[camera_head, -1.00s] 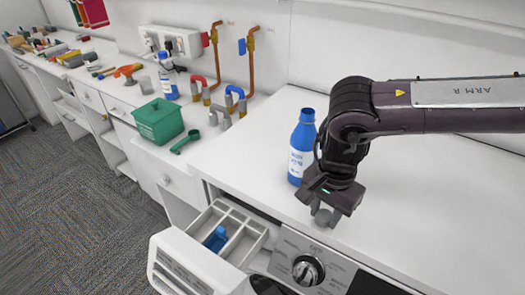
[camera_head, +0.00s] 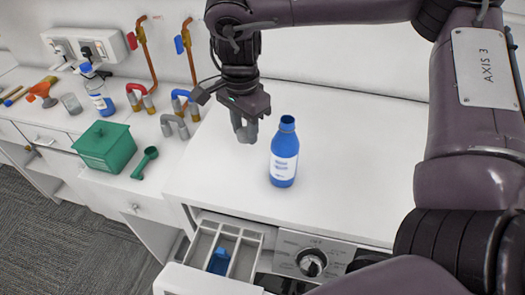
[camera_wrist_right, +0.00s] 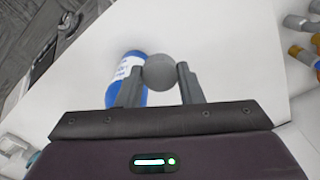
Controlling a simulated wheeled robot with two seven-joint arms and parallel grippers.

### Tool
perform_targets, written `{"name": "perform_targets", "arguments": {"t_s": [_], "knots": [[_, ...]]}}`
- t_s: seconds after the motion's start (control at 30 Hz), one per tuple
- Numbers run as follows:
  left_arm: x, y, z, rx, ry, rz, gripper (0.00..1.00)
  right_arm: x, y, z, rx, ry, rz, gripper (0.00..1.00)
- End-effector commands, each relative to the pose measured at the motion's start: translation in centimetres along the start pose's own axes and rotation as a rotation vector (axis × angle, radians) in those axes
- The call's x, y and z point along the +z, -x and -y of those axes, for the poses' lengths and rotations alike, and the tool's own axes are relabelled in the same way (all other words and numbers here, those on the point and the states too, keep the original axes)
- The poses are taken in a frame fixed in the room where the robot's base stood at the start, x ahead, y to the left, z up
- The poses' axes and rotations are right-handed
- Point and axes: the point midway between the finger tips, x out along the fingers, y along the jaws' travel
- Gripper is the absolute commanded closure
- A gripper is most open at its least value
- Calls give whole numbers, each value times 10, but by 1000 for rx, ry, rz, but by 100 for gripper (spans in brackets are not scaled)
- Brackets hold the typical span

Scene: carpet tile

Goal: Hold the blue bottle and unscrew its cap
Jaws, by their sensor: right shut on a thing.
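The blue bottle (camera_head: 284,160) with a white label stands upright on the white worktop, its mouth uncapped. It also shows, partly covered by a finger, in the right wrist view (camera_wrist_right: 125,75). My right gripper (camera_head: 246,133) hangs just left of and behind the bottle, pointing down and apart from it. In the right wrist view its fingers are shut on a round grey thing (camera_wrist_right: 159,72), which looks like a cap. My left gripper is not in view.
An open drawer (camera_head: 203,243) below the worktop holds a blue item (camera_head: 219,261). A green box (camera_head: 104,148), a green scoop (camera_head: 146,161) and a blue-capped bottle (camera_head: 99,97) stand left, near pipes. The worktop right of the bottle is clear.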

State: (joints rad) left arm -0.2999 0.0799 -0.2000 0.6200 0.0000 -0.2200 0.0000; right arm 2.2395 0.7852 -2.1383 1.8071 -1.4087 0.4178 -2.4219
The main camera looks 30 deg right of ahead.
Motion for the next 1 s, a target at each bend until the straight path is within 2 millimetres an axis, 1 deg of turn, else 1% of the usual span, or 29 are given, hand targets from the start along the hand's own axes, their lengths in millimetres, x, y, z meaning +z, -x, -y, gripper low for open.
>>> {"name": "perform_targets", "arguments": {"t_s": [0.03,0.1,0.2,0.27,0.37,0.5,0.8,0.9,1.0], "knots": [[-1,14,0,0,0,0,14,-6,21,2,-2,-45,3,94],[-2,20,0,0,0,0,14,-11,33,4,-1,-93,6,94],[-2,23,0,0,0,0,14,-16,40,4,3,-133,11,94],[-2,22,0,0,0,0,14,-17,35,4,6,-144,13,94],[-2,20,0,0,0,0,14,-17,15,3,9,-150,15,94],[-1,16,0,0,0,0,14,-16,-20,3,10,-150,15,94],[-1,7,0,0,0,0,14,-15,-89,3,8,-148,14,94],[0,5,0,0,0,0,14,-15,-107,2,8,-150,13,94],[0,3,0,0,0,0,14,-15,-118,4,5,-148,13,94]]}}
